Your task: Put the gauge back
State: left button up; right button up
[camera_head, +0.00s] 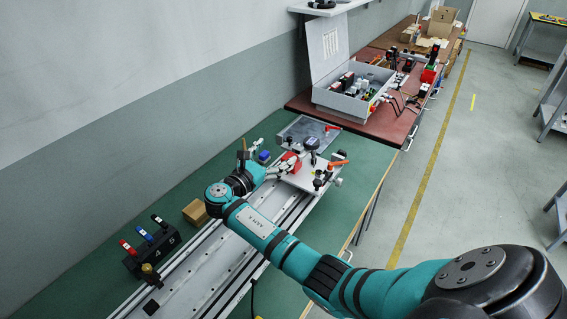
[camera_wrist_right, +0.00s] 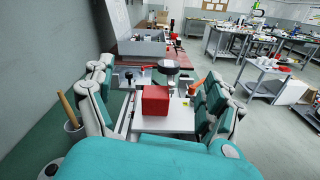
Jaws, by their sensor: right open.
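A dark round dial that looks like the gauge (camera_head: 311,143) stands above the light plate of the gantry carriage (camera_head: 318,178); in the right wrist view it shows (camera_wrist_right: 168,66) behind a red block (camera_wrist_right: 155,101). The red block also shows in the head view (camera_head: 291,161), at the near left part of the carriage. My right gripper (camera_head: 283,167) is at the left side of the carriage. Its fingers (camera_wrist_right: 160,82) are spread wide, with the red block in the gap between them in the wrist view. I cannot tell whether they touch it. My left gripper is out of view.
Orange-handled clamps (camera_head: 338,162) stand on the carriage's right side. The long rail (camera_head: 190,283) runs toward the lower left. A cardboard box (camera_head: 196,212) and a black rack with coloured pieces (camera_head: 150,248) stand left of it. A grey case (camera_head: 345,103) sits on the brown table behind.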

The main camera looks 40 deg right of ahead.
jog(key=s+a+f+m+y+b, duration=0.15)
jog(key=m+b, duration=0.25)
jog(key=m, duration=0.7)
jog(key=a+m+g+y+b, duration=0.1)
jog(key=a+m+b, duration=0.15)
jog(key=m, duration=0.85)
jog(key=s+a+m+y+b, duration=0.15)
jog(key=m+b, duration=0.25)
jog(key=m, duration=0.7)
jog(key=x, duration=0.4)
jog(key=p+x, duration=0.1)
jog(key=x, duration=0.3)
jog(key=p+x, duration=0.1)
jog(key=x, duration=0.3)
jog(key=shift+w+d+f, duration=0.2)
jog(key=shift+w+d, duration=0.05)
jog(key=shift+w, duration=0.2)
jog(key=p+x, duration=0.1)
jog(key=x, duration=0.3)
jog(key=shift+d+r, duration=0.1)
jog(key=shift+d, duration=0.1)
jog(key=shift+w+d+f, duration=0.2)
jog(key=shift+d+f, duration=0.05)
jog(key=shift+d, duration=0.15)
jog(key=shift+a, duration=0.1)
jog(key=c, duration=1.8)
jog(key=shift+r, duration=0.1)
